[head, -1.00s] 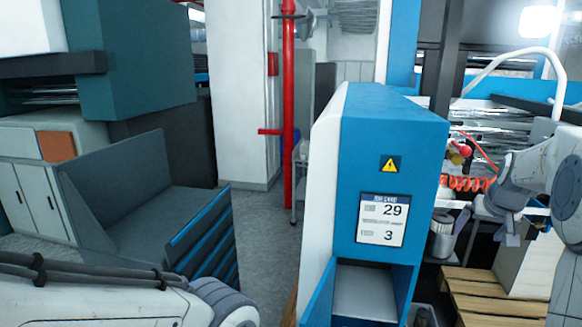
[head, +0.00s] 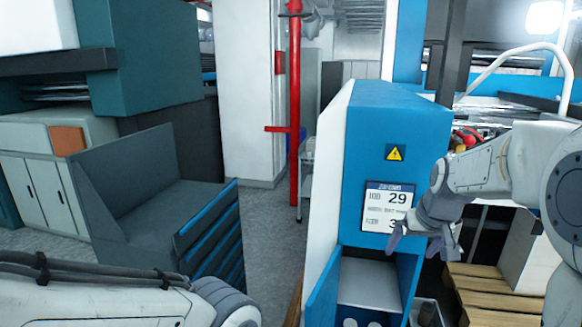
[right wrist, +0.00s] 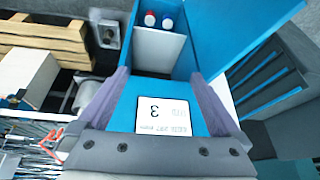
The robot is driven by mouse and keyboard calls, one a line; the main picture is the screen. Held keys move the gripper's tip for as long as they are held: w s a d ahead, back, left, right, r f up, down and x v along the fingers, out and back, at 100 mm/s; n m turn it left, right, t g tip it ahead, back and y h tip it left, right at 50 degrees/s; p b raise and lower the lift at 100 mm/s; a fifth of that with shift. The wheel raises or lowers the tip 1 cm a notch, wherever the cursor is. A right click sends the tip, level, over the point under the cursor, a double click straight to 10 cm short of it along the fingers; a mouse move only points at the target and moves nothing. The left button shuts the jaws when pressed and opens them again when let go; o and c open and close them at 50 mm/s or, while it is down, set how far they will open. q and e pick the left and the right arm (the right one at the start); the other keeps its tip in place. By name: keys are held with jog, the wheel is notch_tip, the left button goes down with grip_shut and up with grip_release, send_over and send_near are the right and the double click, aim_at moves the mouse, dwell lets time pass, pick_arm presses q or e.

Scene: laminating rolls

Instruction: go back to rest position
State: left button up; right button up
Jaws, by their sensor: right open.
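My right gripper (head: 423,248) is open in the head view, in front of the right side of the blue machine housing (head: 372,140). Its fingers point down and overlap the lower right corner of the display panel (head: 387,207). In the right wrist view my right gripper (right wrist: 160,74) shows two spread purple-grey fingers with nothing held between them. The panel, reading 3, lies behind the gap there. My left arm lies across the bottom left of the head view, and its gripper is out of the picture.
An open bin (right wrist: 162,48) in the blue housing holds a red-topped and a blue-topped item at its far end. A wooden pallet (head: 490,292) lies at the lower right. A red pipe (head: 294,110) stands behind. Grey floor (head: 268,225) is clear left of the housing.

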jog(key=s+a+f+n+g+y+b, duration=0.1)
jog(key=s+a+f, duration=0.15)
jog(key=a, duration=0.35)
jog(key=s+a+f+n+b, duration=0.1)
jog(key=s+a+n, duration=0.1)
jog(key=s+a, duration=0.3)
jog(key=s+a+f+n+g+b, duration=0.1)
jog(key=s+a+f, duration=0.3)
jog(key=s, duration=0.7)
jog(key=s+a+f+n+g+b, duration=0.2)
jog(key=s+a+f+n+g, duration=0.1)
jog(key=s, duration=0.8)
jog(key=a+f+n, duration=0.1)
jog(key=a+f, duration=0.1)
jog(key=a, duration=0.1)
jog(key=shift+s+a+n, duration=0.3)
jog(key=shift+s+a, duration=0.05)
jog(key=shift+f, duration=0.1)
